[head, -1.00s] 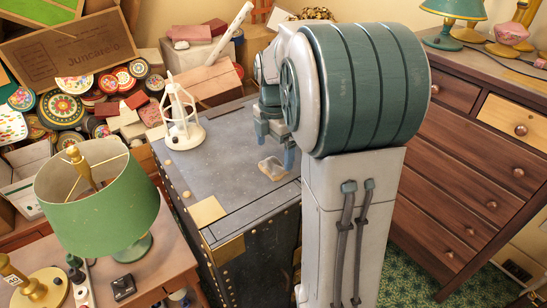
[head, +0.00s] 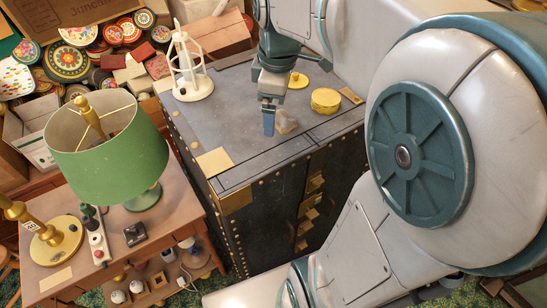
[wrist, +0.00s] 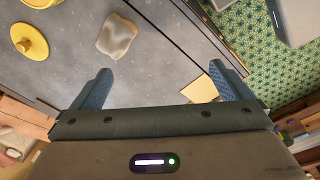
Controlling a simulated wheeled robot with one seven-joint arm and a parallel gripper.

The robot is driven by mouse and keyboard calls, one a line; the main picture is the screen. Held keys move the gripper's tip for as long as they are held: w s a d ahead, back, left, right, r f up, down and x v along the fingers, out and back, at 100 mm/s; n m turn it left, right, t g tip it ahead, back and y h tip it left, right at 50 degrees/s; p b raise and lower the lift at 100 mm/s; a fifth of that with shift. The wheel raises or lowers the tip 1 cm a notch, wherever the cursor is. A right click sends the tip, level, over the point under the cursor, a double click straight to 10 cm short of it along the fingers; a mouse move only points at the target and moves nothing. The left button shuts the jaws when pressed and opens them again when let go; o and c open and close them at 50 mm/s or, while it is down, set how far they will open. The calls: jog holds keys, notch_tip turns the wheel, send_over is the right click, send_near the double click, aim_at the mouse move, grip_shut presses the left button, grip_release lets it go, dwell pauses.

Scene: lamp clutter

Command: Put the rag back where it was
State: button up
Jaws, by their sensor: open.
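The rag (head: 286,122) is a small crumpled beige-grey cloth lying on the grey top of the trunk (head: 225,125). It also shows in the wrist view (wrist: 116,36), ahead of my left finger and apart from it. My gripper (head: 269,119) is above the trunk top, just left of the rag in the head view, and points down. In the wrist view my gripper (wrist: 163,82) has its fingers wide apart with nothing between them.
A yellow round tin (head: 325,101) and a yellow knobbed lid (head: 298,80) stand on the trunk behind the rag. A white cage-like lamp frame (head: 189,70) stands at the trunk's back left. A green-shaded lamp (head: 108,145) stands on the side table. The trunk's left-middle top is clear.

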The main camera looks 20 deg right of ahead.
jog(key=s+a+f+m, duration=0.2)
jog(key=s+f+m, duration=0.1)
jog(key=s+m, duration=0.2)
jog(key=s+a+f+m+t, duration=0.1)
jog(key=s+a+f+m, duration=0.1)
jog(key=s+m, duration=0.3)
jog(key=shift+s+a+f+m+t, duration=0.2)
jog(key=shift+a+f+m+t, duration=0.1)
jog(key=shift+f+m, duration=0.35)
jog(key=shift+r, duration=0.1)
jog(key=shift+c, duration=0.2)
